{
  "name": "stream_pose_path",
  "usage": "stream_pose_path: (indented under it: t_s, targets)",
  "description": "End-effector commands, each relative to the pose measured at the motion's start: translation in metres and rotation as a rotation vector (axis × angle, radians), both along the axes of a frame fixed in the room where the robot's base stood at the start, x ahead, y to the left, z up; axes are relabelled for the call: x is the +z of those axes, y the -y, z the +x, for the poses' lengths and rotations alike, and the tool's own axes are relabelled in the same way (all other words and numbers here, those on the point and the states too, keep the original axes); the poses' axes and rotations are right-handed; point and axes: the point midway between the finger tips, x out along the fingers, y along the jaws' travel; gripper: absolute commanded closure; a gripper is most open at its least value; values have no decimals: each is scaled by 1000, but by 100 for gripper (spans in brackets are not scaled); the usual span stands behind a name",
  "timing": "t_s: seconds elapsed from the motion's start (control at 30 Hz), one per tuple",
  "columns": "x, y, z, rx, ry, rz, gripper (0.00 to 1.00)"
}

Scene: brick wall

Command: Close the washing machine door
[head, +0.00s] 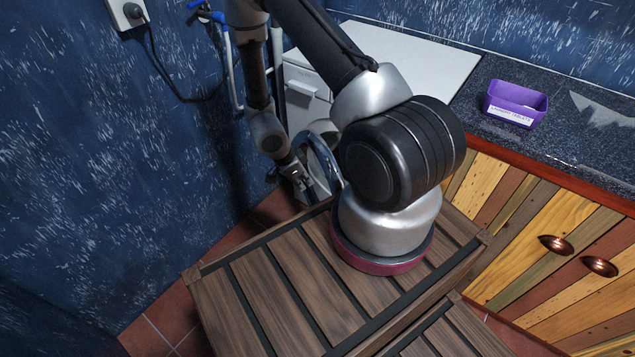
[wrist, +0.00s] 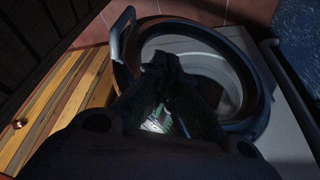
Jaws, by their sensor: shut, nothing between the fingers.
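The white washing machine (head: 412,52) stands against the wall, partly hidden behind my arm. Its round door (head: 326,152), with a dark rim, stands out from the front at an angle, so it is open. In the wrist view the door rim (wrist: 262,97) surrounds a pale, see-through middle, with a handle (wrist: 122,42) at the upper left. My gripper (head: 304,190) is just left of the door in the head view. In the wrist view my gripper (wrist: 173,68) is shut and empty, overlapping the door's middle; I cannot tell whether it touches.
A dark counter (head: 500,140) with a purple box (head: 516,104) stands right of the machine, above striped wooden cupboard doors (head: 520,235). A blue wall (head: 80,150) with a plug socket (head: 130,12) and cable is close on the left. Tiled floor (head: 170,315) shows below.

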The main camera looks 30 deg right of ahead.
Motion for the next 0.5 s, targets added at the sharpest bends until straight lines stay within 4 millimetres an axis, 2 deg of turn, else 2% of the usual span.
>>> stream_pose_path:
  t_s: [0.13, 0.3, 0.5]
  targets:
    - [-29, 11, -3, 0, -3, 0, 100]
    - [-25, 37, -5, -2, 1, 1, 100]
    - [-25, 49, -7, -1, 1, 1, 100]
